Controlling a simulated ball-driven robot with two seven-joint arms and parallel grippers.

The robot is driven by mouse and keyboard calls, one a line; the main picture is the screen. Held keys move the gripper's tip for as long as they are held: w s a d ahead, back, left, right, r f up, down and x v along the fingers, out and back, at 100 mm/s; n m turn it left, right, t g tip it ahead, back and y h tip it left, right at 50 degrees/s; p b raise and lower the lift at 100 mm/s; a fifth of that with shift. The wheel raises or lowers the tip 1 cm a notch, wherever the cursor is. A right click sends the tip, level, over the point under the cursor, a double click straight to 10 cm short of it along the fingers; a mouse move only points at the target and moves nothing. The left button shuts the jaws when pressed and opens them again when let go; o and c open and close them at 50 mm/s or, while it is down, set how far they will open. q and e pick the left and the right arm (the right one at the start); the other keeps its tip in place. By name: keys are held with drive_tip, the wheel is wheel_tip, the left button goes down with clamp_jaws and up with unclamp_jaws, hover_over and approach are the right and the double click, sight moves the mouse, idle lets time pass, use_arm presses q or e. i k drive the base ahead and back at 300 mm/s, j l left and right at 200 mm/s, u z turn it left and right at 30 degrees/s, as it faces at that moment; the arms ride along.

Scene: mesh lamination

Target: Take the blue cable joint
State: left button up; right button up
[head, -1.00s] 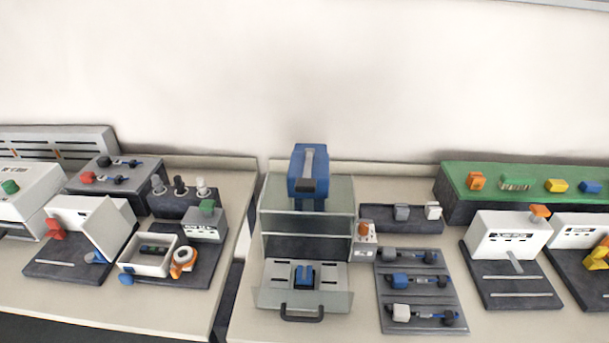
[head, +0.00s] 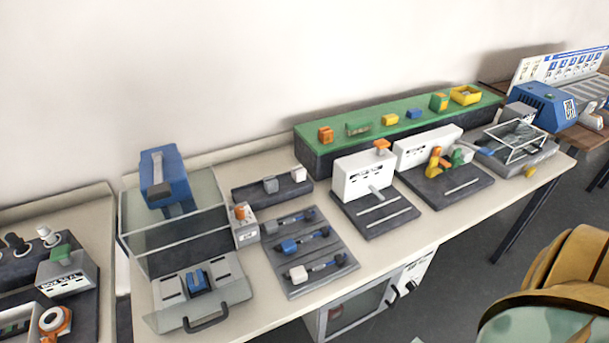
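A dark grey tray (head: 335,274) in the middle of the table holds three cable joints side by side, each with a block on its left end and a short dark cable part. The blue cable joint (head: 289,246) lies in the middle row. A grey one (head: 283,226) lies behind it and a white one (head: 299,273) in front. Neither of my grippers is in view.
A press with a blue head (head: 165,177) stands left of the tray, its drawer (head: 227,293) holding a blue block (head: 198,281). A white box device (head: 362,176) stands to the right. A green-topped shelf (head: 350,147) runs behind. An orange-brown ribbed object (head: 560,268) is at lower right.

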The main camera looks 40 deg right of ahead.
sight(288, 246)
drive_tip(key=z, duration=1.1)
